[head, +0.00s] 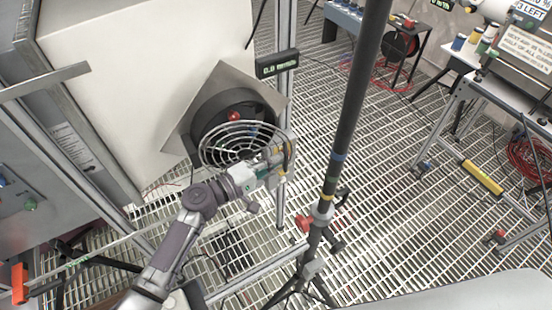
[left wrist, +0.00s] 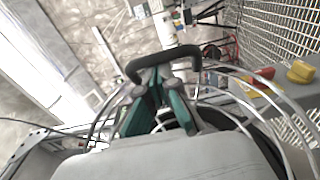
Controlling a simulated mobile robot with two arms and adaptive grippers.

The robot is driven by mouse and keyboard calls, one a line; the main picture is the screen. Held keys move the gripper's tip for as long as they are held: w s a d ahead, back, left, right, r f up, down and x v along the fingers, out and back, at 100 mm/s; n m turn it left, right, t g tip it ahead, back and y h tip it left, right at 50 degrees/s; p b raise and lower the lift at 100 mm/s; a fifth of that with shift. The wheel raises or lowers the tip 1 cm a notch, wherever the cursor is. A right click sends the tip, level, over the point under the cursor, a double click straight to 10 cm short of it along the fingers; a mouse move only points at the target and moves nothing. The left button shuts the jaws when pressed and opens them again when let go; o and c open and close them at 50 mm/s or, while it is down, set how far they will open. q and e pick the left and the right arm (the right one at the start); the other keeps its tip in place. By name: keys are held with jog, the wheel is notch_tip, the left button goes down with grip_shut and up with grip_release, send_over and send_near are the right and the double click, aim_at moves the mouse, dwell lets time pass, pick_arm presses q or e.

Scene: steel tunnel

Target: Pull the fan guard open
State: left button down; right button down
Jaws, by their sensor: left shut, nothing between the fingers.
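The fan guard (head: 222,158) is a round cage of wire rings in front of the dark fan housing (head: 205,108). It looks tilted out from the housing, with a gap at the top. Its rings also curve across the left wrist view (left wrist: 262,118). A black bar handle (left wrist: 135,66) crosses just past my left fingertips in that view. My left gripper (head: 274,157) is at the guard's right side and shut, with nothing held; its green fingers (left wrist: 160,84) point at the handle. Whether they touch it I cannot tell. My right gripper is out of view.
A black pole on a tripod (head: 331,170) stands just right of the guard. A small display (head: 277,63) is on the metal post above. A white cabinet (head: 120,70) is at the left. Open grating floor (head: 390,210) lies to the right.

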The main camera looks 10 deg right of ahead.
pick_arm(q)
jog(key=s+a+m+g+b, duration=1)
jog(key=s+a+g+b, duration=0.2)
jog(key=s+a+g, duration=0.3)
jog(key=shift+s+a+h, duration=0.2)
jog(key=shift+s+h, duration=0.1)
jog(key=shift+s, duration=0.2)
jog(key=shift+a, duration=0.1)
